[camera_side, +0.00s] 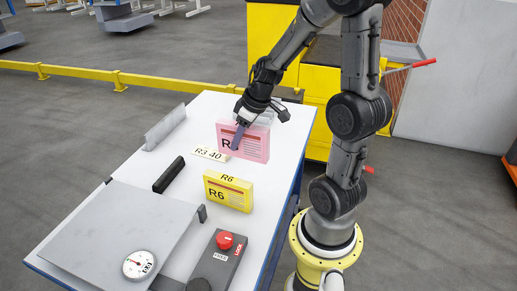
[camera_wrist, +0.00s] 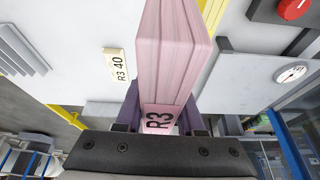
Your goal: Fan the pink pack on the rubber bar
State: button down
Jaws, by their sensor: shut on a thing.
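The pink pack (camera_side: 258,146), marked with an R, stands upright at the far right part of the white table in the side view. My gripper (camera_side: 240,136) is shut on it, with one finger across its front face. In the wrist view the pink pack (camera_wrist: 172,50) shows its R3 label and sits between my two fingers (camera_wrist: 160,110). Whether its bottom edge touches the table is hard to tell. The black rubber bar (camera_side: 169,175) lies on the table to the left of the pack, apart from it.
A yellow R6 pack (camera_side: 228,191) stands nearer on the table. A label R3 40 (camera_side: 210,153) lies beside the pink pack. A grey angled plate (camera_side: 165,127) is at the far left edge. A scale (camera_side: 110,220) and a red-button box (camera_side: 219,258) fill the near end.

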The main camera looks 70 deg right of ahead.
jog(key=w+a+f, duration=0.1)
jog(key=w+f, duration=0.1)
jog(key=w, duration=0.9)
jog(key=w+a+f, duration=0.2)
jog(key=w, duration=0.8)
jog(key=shift+n, duration=0.4)
jog(key=shift+w+f, duration=0.15)
jog(key=shift+f, duration=2.45)
jog(key=shift+f, duration=0.6)
jog(key=shift+w, duration=0.15)
jog(key=shift+w, duration=0.5)
jog(key=shift+w, duration=0.2)
jog(key=shift+w, duration=0.45)
jog(key=shift+w, duration=0.25)
